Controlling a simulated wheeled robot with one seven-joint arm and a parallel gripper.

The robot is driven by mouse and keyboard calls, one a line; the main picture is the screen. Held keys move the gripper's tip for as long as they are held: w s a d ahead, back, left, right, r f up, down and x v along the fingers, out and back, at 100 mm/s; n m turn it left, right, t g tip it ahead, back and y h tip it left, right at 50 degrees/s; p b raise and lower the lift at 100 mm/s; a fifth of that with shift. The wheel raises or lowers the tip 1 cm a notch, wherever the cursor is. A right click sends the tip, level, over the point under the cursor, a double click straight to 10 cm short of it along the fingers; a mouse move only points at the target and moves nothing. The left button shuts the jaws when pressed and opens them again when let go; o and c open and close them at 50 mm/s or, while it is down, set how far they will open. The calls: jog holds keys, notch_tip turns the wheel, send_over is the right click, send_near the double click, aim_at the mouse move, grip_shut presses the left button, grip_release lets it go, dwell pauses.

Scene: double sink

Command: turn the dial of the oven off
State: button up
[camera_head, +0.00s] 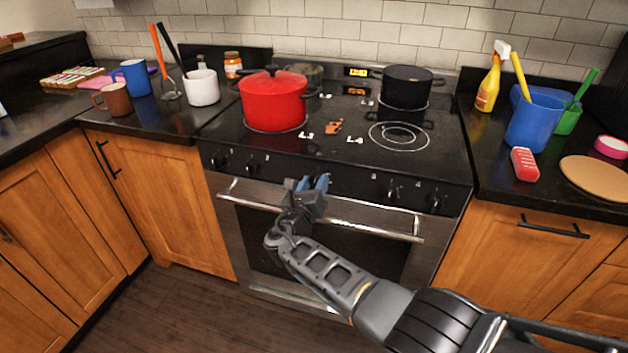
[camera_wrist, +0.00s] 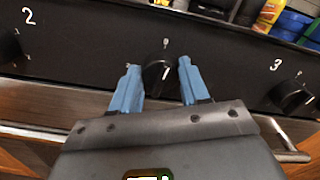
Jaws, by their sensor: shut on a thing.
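The oven's front panel carries a row of black dials. The middle dial (camera_wrist: 157,73) shows in the wrist view, with a small pale mark above it. My gripper (camera_head: 308,184) is at the panel, its two blue fingers on either side of this dial and shut on it. In the head view the gripper hides the dial. The oven (camera_head: 345,240) has a silver handle bar (camera_head: 370,230) just below the panel, and its door is closed. The dial's exact angle is hard to read.
Dials marked 2 (camera_wrist: 12,47) and 3 (camera_wrist: 292,95) flank the middle one. A red pot (camera_head: 273,103) and a black pot (camera_head: 407,88) stand on the cooktop. Counters with cups and cleaning things lie on both sides. The floor before the oven is clear.

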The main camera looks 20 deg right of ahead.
jog(key=shift+f+n, duration=0.1)
jog(key=shift+n, duration=0.7)
jog(key=shift+p, duration=0.3)
jog(key=o, duration=1.1)
jog(key=shift+c, duration=0.2)
jog(key=shift+a, duration=0.1)
jog(key=p+v, duration=0.2)
jog(key=v, duration=0.5)
jog(key=shift+s+a, duration=0.2)
jog(key=shift+s, duration=0.1)
